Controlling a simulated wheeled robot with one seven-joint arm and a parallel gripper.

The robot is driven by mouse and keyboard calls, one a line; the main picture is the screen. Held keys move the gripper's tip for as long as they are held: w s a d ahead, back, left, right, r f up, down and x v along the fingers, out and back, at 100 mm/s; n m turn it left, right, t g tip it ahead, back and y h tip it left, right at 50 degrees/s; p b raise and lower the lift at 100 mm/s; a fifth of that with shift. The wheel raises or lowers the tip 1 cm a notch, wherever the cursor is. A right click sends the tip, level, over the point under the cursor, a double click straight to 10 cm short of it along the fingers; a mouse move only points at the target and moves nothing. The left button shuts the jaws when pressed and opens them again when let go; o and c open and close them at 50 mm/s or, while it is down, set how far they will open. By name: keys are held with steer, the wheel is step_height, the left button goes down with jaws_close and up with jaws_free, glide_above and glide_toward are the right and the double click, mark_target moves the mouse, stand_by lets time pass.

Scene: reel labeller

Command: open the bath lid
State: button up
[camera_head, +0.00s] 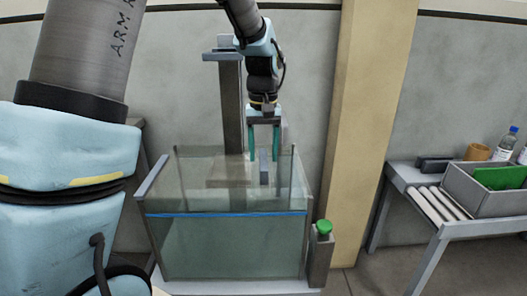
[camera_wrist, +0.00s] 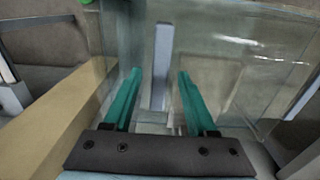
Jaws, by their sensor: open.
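The bath is a clear glass tank (camera_head: 230,247) with a blue line near its front rim. Its transparent lid (camera_head: 205,197) appears to lie across the top, though the see-through edges are hard to separate. A grey bar handle (camera_head: 263,167) stands on the lid; it also shows in the wrist view (camera_wrist: 162,60). My gripper (camera_head: 264,158) is open above the lid, its two green fingers to either side of the handle. In the wrist view the gripper (camera_wrist: 160,74) has the handle between its fingertips with clear gaps on both sides. Contact is not visible.
A grey post (camera_head: 231,110) rises behind the tank. A small post with a green button (camera_head: 323,227) stands at its right front corner. A tan pillar (camera_head: 365,120) is close on the right. A side table (camera_head: 411,178) holds a grey bin (camera_head: 470,190) and bottles.

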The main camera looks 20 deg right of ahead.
steer(key=shift+c, duration=0.4)
jaws_close()
stand_by(0.9)
